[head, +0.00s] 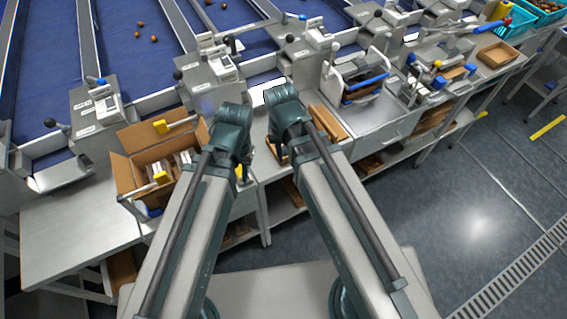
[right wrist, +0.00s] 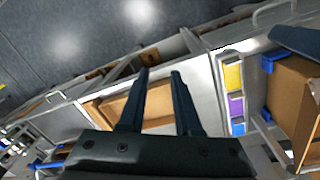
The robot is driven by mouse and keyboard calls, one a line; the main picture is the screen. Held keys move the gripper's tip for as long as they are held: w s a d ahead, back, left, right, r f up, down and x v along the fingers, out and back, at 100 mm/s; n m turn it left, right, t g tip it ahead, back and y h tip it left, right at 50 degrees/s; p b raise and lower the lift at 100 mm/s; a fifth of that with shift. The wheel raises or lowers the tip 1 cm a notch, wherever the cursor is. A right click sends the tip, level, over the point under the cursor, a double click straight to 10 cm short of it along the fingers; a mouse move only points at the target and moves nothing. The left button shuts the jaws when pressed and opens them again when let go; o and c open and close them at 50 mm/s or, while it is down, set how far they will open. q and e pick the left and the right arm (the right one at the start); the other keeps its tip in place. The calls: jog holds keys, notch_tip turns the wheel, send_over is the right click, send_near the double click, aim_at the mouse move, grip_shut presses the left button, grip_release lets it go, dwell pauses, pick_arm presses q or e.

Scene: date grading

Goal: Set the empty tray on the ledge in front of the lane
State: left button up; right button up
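A shallow brown cardboard tray (head: 328,122) lies on the grey ledge, partly hidden behind my right arm; it looks empty in the right wrist view (right wrist: 108,110). My right gripper (right wrist: 158,74) has its two fingers apart over the tray, with nothing visible between them. Whether they touch the tray I cannot tell. In the head view the right wrist (head: 285,112) hides its fingers. The grey ledge (head: 375,115) runs in front of the blue lanes (head: 135,55).
An open cardboard box (head: 130,175) with packs and yellow-handled tools stands left of my left arm. A metal caddy (head: 355,80) with a blue handle stands to the right. Another brown tray (head: 497,55) lies further right. Bare bench (head: 75,220) shows at left.

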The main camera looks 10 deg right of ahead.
jog(key=s+n, duration=0.1)
jog(key=s+a+n, duration=0.1)
jog(key=s+n, duration=0.1)
jog(key=s+a+n, duration=0.1)
jog(key=n, duration=0.1)
jog(key=shift+s+a, duration=0.1)
jog(key=shift+s, duration=0.05)
notch_tip(320, 180, down, 2)
jog(key=shift+f+b, duration=0.1)
jog(key=shift+b, duration=1)
